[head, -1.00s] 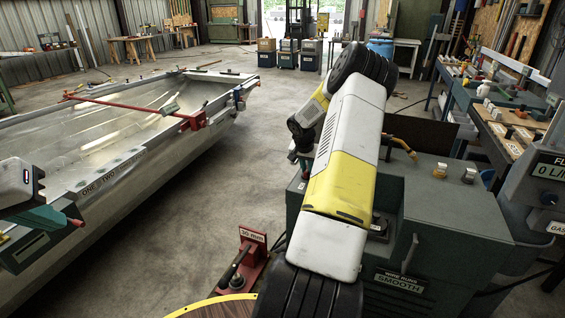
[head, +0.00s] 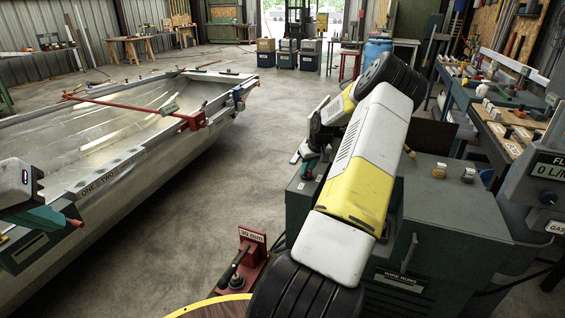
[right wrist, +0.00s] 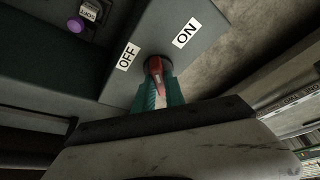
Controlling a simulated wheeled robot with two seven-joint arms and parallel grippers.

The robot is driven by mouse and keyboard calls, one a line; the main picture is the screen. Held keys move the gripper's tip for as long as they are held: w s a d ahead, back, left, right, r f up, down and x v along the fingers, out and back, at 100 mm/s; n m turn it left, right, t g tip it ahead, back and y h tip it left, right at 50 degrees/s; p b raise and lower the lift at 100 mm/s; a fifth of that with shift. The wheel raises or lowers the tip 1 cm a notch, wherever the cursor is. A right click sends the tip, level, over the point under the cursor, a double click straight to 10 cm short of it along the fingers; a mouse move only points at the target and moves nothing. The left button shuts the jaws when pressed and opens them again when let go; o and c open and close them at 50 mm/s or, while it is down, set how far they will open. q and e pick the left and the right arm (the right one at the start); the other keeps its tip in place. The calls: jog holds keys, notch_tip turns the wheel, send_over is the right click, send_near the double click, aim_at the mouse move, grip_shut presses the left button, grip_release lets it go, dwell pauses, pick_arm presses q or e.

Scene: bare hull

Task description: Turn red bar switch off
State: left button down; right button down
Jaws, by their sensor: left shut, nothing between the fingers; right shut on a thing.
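The red bar switch (right wrist: 156,68) shows in the right wrist view on a dark grey box, near the white OFF label (right wrist: 126,56) and the white ON label (right wrist: 187,32). My right gripper (right wrist: 159,90) is shut on its red bar, with teal fingers around it. The bar's upper end points up between the two labels; I cannot tell which setting it is at. In the head view my right gripper (head: 308,168) is low beside the green machine, and the bar cannot be made out. My left gripper (head: 60,218) is shut and empty at the left edge, in front of the boat.
A purple button (right wrist: 76,24) sits near the switch. The green machine (head: 460,225) stands under my right arm. The aluminium boat (head: 120,120) fills the left side. A red stand with a lever (head: 240,265) is at bottom centre.

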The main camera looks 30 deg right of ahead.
jog(key=n, duration=0.2)
jog(key=n+y, duration=0.1)
jog(key=n, duration=0.1)
jog(key=shift+d+n+y, duration=0.15)
jog(key=shift+n+y, duration=0.15)
jog(key=shift+n+g+y, duration=0.6)
jog(key=shift+n+y, duration=0.1)
jog(key=shift+n, duration=1.2)
jog(key=shift+d, duration=0.1)
jog(key=c, duration=1.4)
grip_release()
jog(key=v, duration=0.7)
jog(key=shift+r, duration=0.35)
jog(key=shift+s, duration=0.1)
